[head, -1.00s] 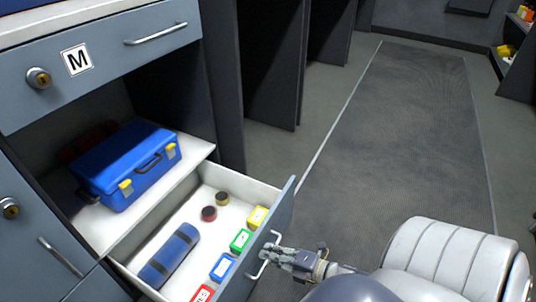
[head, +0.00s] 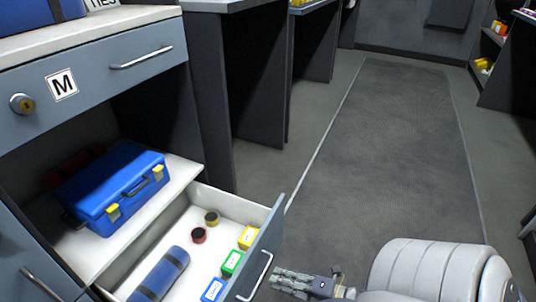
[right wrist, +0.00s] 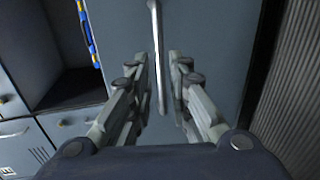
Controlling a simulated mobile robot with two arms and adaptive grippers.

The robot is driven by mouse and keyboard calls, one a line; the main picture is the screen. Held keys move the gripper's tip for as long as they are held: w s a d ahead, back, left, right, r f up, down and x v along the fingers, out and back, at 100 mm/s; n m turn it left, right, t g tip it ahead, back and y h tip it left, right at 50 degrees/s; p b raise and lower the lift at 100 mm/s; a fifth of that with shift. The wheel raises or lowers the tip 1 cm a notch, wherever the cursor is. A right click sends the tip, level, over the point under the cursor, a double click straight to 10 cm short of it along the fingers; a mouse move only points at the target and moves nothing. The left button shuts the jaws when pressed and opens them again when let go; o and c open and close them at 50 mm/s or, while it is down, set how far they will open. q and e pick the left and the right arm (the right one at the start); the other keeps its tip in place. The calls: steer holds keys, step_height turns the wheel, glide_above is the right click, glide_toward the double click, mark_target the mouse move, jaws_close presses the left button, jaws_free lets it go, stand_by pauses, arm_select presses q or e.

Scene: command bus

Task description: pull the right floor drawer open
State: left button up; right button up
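The right floor drawer (head: 272,225) stands pulled out, with its white inside showing in the head view. Its front carries a pale bar handle (head: 263,272), which also shows in the right wrist view (right wrist: 157,50). My right gripper (head: 275,280) is just to the right of the handle in the head view, with a small gap. In the right wrist view my gripper's fingers (right wrist: 159,65) are spread, with the handle lined up between them and nothing gripped. My left gripper is not in view.
The drawer holds a blue roll (head: 160,275), two small round tins (head: 199,235) and several coloured boxes (head: 232,262). A blue case (head: 112,190) sits on the shelf behind. The grey aisle floor (head: 385,170) to the right is clear.

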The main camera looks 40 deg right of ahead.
steer(key=shift+v, duration=2.65)
